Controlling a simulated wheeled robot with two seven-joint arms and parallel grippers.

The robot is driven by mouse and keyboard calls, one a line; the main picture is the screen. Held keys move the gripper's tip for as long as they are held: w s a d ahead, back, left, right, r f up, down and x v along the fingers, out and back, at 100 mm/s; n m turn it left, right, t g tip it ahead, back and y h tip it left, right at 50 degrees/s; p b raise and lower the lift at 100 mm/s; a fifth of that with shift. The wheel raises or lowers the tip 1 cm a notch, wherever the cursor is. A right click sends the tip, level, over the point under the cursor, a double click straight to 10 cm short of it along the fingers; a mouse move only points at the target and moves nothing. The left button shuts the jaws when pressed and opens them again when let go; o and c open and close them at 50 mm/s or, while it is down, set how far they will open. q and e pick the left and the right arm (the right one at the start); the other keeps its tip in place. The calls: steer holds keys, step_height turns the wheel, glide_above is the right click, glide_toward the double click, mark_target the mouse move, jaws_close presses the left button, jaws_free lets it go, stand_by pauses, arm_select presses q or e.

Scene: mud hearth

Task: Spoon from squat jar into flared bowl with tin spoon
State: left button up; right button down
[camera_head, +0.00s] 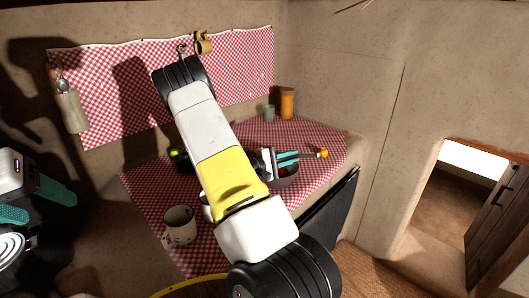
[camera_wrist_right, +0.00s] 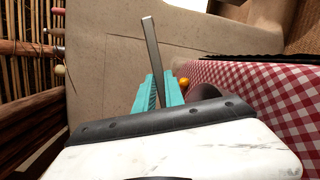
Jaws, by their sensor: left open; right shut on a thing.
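My right gripper (camera_head: 290,157) is shut on the tin spoon, whose grey metal handle (camera_wrist_right: 151,45) sticks up from between the teal fingers in the right wrist view. The spoon's bowl end is hidden. The gripper is above or beside a dark round bowl (camera_head: 289,178) with something red in it; I cannot tell if this is the flared bowl. A pale mug-like vessel (camera_head: 178,229) stands at the front left of the counter. I cannot pick out the squat jar surely; my right arm hides part of the counter. My left gripper (camera_head: 36,203) is open and empty at the left edge, away from the counter.
The counter's red checked cloth (camera_head: 150,190) is clear in places on the left. An orange canister (camera_head: 287,103) and a small grey-green cup (camera_head: 269,113) stand at the back. A small orange thing (camera_head: 322,153) lies right of my right fingers. Walls close in behind.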

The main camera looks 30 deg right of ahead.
steer(key=shift+r, duration=2.5)
